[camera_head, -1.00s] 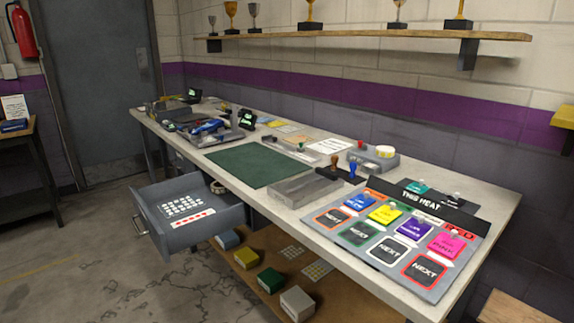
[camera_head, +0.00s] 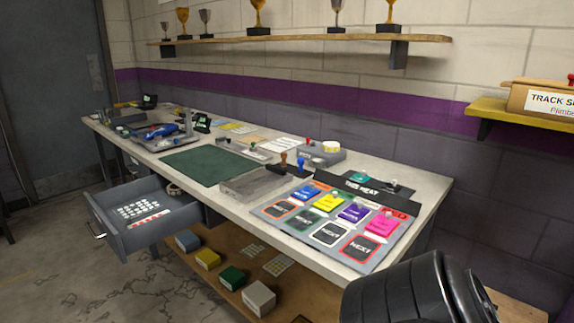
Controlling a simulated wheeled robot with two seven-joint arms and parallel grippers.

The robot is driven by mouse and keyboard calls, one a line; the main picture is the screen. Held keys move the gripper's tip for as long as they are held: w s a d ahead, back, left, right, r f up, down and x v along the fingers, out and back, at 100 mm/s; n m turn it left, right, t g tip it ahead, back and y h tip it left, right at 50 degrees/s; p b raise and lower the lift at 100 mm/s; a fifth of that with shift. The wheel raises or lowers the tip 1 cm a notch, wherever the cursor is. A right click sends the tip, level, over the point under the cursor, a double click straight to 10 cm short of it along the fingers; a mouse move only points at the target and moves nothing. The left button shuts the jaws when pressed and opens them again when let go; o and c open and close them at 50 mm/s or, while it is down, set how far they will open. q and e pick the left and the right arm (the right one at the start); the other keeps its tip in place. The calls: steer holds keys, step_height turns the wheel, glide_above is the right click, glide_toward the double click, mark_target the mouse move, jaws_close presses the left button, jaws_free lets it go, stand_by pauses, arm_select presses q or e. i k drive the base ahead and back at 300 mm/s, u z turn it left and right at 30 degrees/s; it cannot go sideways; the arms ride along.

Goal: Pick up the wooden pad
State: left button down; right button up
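I cannot pick out a wooden pad for certain. A plain wooden surface (camera_head: 515,306) shows at the lower right, partly hidden behind a black rounded part of my own arm. Two stamps, one with a brown handle (camera_head: 283,162) and one with a blue handle (camera_head: 301,164), stand mid-bench beside a grey tray (camera_head: 252,184). Neither gripper's fingers are in view.
The long workbench (camera_head: 425,203) holds a green mat (camera_head: 203,166) and a board of coloured cards (camera_head: 278,209). A grey drawer (camera_head: 150,235) stands open at its front. Boxes sit on the wooden lower shelf (camera_head: 225,276). A yellow wall shelf (camera_head: 490,108) holds a labelled box (camera_head: 545,100).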

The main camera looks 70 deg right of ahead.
mark_target(283, 155)
steer(key=k, duration=0.45)
steer(key=z, duration=0.95)
